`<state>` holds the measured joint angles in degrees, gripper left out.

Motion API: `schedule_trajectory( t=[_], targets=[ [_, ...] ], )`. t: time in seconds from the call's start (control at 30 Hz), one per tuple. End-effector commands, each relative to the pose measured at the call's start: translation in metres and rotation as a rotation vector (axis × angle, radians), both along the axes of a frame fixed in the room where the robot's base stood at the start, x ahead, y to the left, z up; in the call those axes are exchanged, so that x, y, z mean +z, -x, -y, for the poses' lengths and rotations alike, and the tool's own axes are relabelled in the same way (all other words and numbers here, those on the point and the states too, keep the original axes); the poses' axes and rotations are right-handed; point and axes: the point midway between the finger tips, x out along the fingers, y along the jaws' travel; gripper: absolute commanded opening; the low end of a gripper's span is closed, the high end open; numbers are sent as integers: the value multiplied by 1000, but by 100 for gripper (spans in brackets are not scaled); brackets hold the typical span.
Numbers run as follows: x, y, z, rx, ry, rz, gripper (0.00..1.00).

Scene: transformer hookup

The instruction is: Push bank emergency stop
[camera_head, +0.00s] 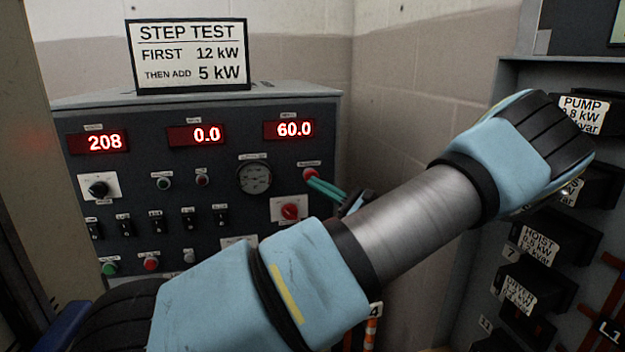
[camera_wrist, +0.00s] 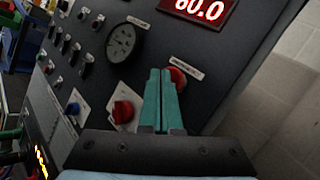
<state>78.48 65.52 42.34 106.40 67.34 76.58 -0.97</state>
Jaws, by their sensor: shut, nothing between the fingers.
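The red emergency stop button (camera_head: 310,174) is at the right of the dark control panel, below the display reading 60.0. In the wrist view the red button (camera_wrist: 177,77) shows just behind the fingertips, partly covered by them. My gripper (camera_head: 315,182) has teal fingers, closed together and empty. In the wrist view the gripper (camera_wrist: 160,75) points at the panel, its tips at or very near the button. I cannot tell whether they touch it. The button's label is too small to read surely.
A red rotary knob (camera_head: 290,211) on a white plate sits below the button, and a round gauge (camera_head: 254,178) is to its left. Several black switches (camera_head: 157,222) line the panel. A load rack with labelled breakers (camera_head: 539,245) stands at the right, close to my arm.

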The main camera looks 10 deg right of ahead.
Motion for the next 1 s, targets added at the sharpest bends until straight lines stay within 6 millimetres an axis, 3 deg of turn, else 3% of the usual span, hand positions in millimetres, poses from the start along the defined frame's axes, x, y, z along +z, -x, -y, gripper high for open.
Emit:
schedule_trajectory(
  t=[0.57, 1.0],
  targets=[
    [0, -5, -1, 0, -1, -1, 0],
    [0, 13, 2, 0, -2, -1, 0]
  ],
)
